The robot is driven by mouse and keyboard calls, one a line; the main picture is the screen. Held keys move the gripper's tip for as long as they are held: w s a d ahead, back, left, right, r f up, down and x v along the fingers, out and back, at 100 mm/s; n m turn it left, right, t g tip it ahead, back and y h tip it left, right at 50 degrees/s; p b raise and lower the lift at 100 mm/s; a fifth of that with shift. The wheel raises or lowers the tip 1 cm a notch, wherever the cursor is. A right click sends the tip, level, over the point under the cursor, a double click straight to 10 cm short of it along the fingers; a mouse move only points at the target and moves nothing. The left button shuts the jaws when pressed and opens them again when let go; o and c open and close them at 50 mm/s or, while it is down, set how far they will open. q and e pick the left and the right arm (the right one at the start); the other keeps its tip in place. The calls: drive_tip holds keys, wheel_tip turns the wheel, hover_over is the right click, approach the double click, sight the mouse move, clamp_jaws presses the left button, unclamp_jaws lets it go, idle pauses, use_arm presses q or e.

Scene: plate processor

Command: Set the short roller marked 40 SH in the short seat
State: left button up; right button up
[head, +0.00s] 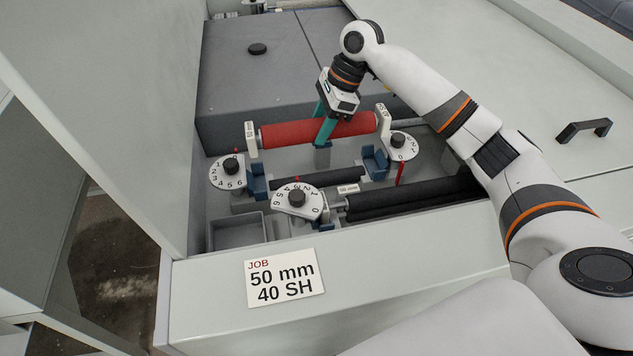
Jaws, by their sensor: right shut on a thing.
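A red roller (285,134) lies across the machine bay, with a white tag at each end. The left tag (251,138) seems to read 50 mm; the right tag (382,118) is turned sideways and I cannot read it surely. My right gripper (325,130) is shut on the roller right of its middle, with teal fingers pointing down. The roller appears raised above blue brackets at left (257,181) and right (376,163), which look like a seat. My left gripper is not in view.
Dark rollers lie below (315,178) and at front right (415,203). Numbered dials stand at left (228,170), front (297,197) and right (400,145). A job card (284,279) reads 50 mm, 40 SH. An open grey tray (236,232) sits at front left.

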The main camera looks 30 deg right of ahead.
drive_tip(key=shift+w+f+b, duration=0.15)
drive_tip(key=shift+f+b, duration=0.15)
drive_tip(key=shift+f, duration=0.65)
use_arm(q)
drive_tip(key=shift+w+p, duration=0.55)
drive_tip(key=shift+p, duration=0.1)
use_arm(e)
drive_tip(key=shift+f, duration=4.6)
drive_tip(key=shift+f, duration=0.15)
drive_tip(key=o, duration=1.4)
drive_tip(key=shift+f, duration=0.15)
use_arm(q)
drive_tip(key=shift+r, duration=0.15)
